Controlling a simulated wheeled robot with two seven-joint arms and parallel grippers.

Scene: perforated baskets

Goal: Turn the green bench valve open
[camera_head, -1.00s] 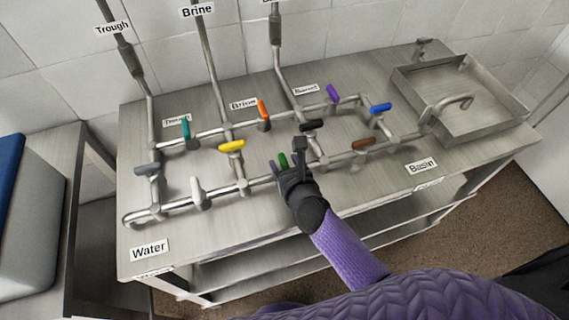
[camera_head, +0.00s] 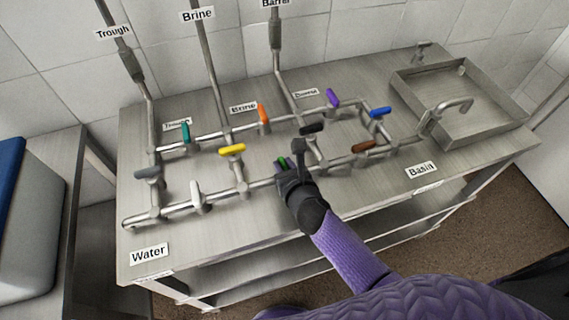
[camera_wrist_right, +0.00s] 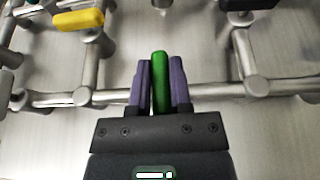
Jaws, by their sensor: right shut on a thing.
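The green valve handle (camera_wrist_right: 160,80) stands between the two purple fingers of my right gripper (camera_wrist_right: 160,88) in the right wrist view, pointing away from the wrist across the horizontal pipe. The fingers are shut on it. In the head view only a small part of the green handle (camera_head: 281,162) shows beside my right gripper (camera_head: 290,166), on the front pipe of the bench. The dark hand hides the rest of the valve. My left gripper is in neither view.
Other handles stand close by: yellow (camera_head: 232,150), black (camera_head: 312,129), brown (camera_head: 363,146), white (camera_head: 197,193) and several more. A metal basin (camera_head: 440,125) is at the right. Bare bench top (camera_head: 225,225) lies in front of the pipes.

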